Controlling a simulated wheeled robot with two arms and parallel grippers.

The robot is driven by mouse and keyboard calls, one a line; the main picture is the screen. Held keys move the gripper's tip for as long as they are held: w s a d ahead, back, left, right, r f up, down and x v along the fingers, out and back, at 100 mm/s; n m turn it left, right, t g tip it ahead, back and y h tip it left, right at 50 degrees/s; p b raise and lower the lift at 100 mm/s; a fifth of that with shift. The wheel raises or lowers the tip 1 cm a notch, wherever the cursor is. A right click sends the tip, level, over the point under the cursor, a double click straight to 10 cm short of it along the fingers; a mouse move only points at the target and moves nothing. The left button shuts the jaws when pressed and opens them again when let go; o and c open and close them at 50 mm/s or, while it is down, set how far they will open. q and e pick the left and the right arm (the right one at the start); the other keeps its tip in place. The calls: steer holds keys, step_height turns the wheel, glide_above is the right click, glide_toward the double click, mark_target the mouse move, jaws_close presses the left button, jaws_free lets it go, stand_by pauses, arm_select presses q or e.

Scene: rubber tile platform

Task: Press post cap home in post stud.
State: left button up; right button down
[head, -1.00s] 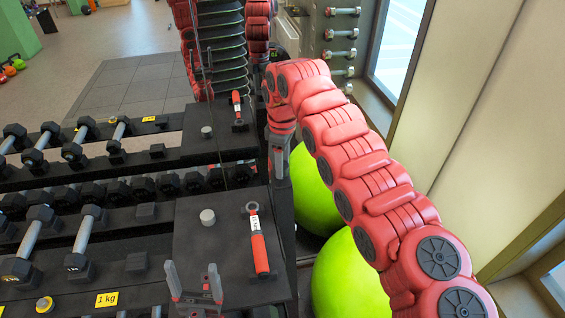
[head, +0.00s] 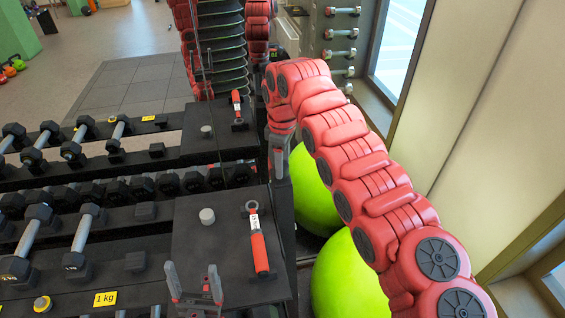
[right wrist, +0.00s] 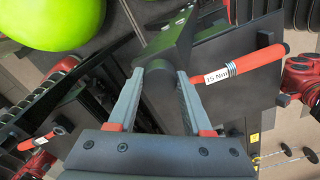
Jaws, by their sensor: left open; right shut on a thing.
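My right gripper (head: 279,172) is at the upright at the right edge of the black platform (head: 195,265). In the right wrist view its grey fingers (right wrist: 160,95) are shut on a dark, round-looking piece (right wrist: 158,82), apparently the post cap. The piece is mostly hidden in the head view. Below it is a dark post or plate (right wrist: 178,42); I cannot tell how far the cap is seated, and the stud is not clearly visible. My left gripper (head: 192,268) is open and empty over the platform's front edge.
A red-handled wrench marked 15 Nm (head: 259,250) lies on the platform; it also shows in the right wrist view (right wrist: 245,65). A short grey cylinder (head: 207,216) stands left of it. Dumbbells (head: 83,238) fill the left rack. A green ball (head: 345,280) is at the right.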

steer(key=shift+s+f+b, duration=0.1)
steer(key=shift+f+b, duration=0.25)
steer(key=shift+b, duration=0.05)
stand_by(0.5)
stand_by(0.4)
steer(key=shift+s, duration=0.1)
steer(key=shift+f+b, duration=0.1)
steer(key=shift+b, duration=0.2)
stand_by(0.3)
steer(key=shift+c, duration=1.2)
jaws_free()
